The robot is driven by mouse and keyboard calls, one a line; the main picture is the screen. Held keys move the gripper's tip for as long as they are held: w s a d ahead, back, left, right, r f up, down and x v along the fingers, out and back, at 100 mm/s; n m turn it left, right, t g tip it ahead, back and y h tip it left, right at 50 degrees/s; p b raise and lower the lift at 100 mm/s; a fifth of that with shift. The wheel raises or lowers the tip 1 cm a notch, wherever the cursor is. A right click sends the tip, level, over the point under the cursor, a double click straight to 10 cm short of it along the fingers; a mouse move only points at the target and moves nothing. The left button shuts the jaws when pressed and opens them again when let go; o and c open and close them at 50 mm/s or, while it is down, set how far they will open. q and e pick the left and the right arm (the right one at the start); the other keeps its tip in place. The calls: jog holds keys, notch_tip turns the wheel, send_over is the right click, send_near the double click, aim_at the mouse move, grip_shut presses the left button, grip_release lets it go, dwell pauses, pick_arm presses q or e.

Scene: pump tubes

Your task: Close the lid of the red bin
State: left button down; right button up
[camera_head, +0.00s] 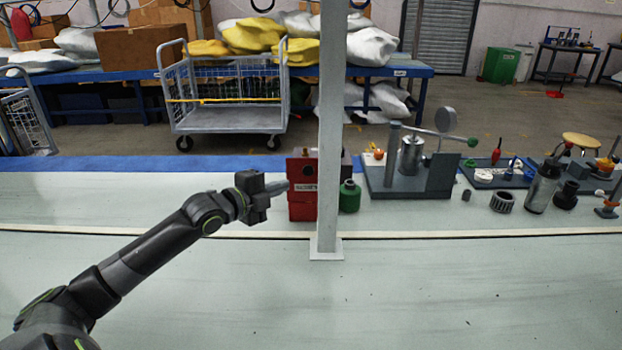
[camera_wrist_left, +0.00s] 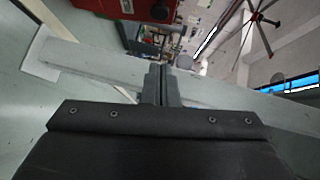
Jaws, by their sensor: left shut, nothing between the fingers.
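The red bin (camera_head: 302,206) stands on the pale table just left of the white post, which hides part of it. Its upper red part (camera_head: 300,168) stands above the body; I cannot tell for sure how far the lid is open. My left gripper (camera_head: 279,187) is shut and empty, with its fingertips close to the bin's left side at about mid height. I cannot tell whether they touch. In the left wrist view the shut fingers (camera_wrist_left: 161,83) point past the red bin (camera_wrist_left: 115,8), which is at the top. My right gripper is not in view.
The white post (camera_head: 329,130) rises from the table in front of the bin. A green container (camera_head: 349,197) stands right of the bin. A grey device with a lever (camera_head: 411,160) and several small parts are further right. The table front is clear.

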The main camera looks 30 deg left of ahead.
pick_arm(q)
jog(key=a+b+x, duration=0.2)
jog(key=x, duration=0.9)
jog(key=shift+w+a+f, duration=0.15)
jog(key=shift+w+a, duration=0.05)
jog(key=shift+a, duration=0.2)
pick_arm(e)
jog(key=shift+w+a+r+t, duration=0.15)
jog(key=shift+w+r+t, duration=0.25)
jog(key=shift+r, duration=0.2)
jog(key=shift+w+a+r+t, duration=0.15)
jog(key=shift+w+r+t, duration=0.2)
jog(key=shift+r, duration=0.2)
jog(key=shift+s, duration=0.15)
